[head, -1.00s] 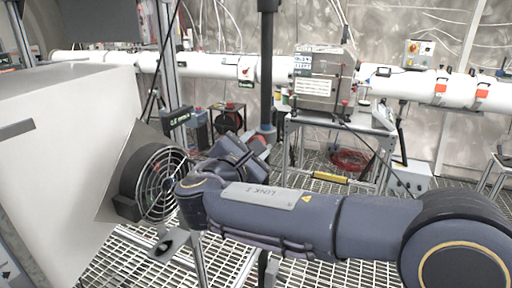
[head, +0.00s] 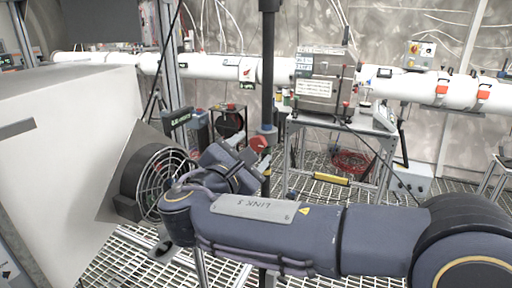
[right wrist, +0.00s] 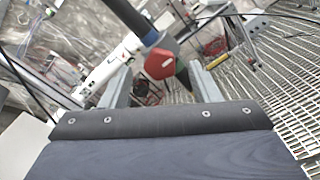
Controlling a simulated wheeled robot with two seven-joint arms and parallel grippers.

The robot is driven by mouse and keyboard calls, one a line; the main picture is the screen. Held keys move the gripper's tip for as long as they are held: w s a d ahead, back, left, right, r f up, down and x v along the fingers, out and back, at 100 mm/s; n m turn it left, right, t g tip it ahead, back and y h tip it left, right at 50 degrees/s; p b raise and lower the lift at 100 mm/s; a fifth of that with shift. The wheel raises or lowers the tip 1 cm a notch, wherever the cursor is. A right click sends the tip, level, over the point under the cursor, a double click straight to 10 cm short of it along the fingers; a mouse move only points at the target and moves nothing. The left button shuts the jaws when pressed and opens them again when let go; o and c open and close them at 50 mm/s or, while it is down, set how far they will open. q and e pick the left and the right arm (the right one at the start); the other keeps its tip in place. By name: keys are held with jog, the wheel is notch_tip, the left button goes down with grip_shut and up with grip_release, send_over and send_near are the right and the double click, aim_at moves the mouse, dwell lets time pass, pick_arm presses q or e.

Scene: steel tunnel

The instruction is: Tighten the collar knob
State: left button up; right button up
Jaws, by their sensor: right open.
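The collar knob (head: 260,143) is red and sits at the collar (head: 266,131) on a dark vertical pole (head: 267,75). In the right wrist view the knob (right wrist: 160,64) has a white mark and appears between the two fingers of my right gripper (right wrist: 160,76). The fingers are apart, with visible gaps on both sides of the knob. I cannot tell how far the knob lies along the fingers' length. In the head view my right gripper (head: 254,154) is close to the knob, partly hidden by its own wrist. My left gripper is not in view.
A round fan (head: 160,182) on a grey box (head: 70,140) stands close to my right wrist on the left. A long white pipe (head: 215,66) runs across behind the pole. A steel table (head: 375,128) stands behind on the right. The floor is metal grating.

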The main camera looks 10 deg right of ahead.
jog(key=v, duration=0.4)
jog(key=shift+s+a, duration=0.1)
jog(key=shift+s, duration=0.05)
